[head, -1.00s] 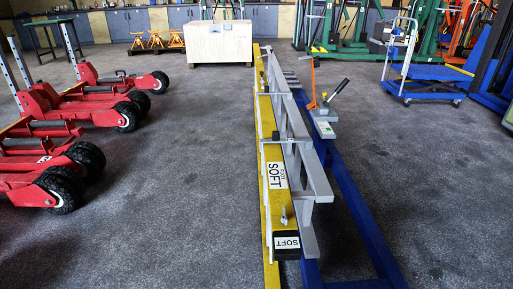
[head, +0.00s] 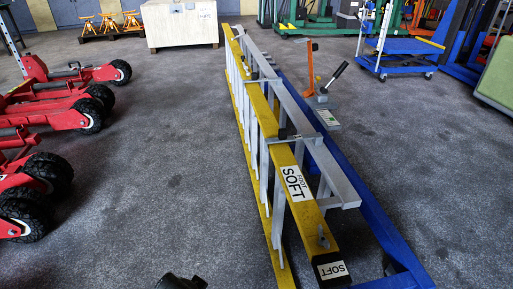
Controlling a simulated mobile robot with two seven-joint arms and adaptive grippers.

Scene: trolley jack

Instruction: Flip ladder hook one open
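The yellow and grey ladder (head: 258,108) lies on its side edge along the blue frame in the middle of the head view, with white "SOFT" labels on its near part. A dark hook-like fitting (head: 283,133) sits across the rails about halfway along. A small metal latch (head: 323,238) stands on the yellow rail near the black-capped near end. I cannot tell which fitting is hook one or whether it is open. A dark piece (head: 181,282), probably my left gripper, just enters at the bottom edge, apart from the ladder; its fingers cannot be made out. My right gripper is out of view.
Red trolley jacks (head: 50,115) stand on the left. The blue frame (head: 345,170) lies along the ladder's right side, with an orange-and-black lever tool (head: 322,90) near it. A white crate (head: 180,22) and a blue cart (head: 405,45) stand behind. The grey floor left of the ladder is clear.

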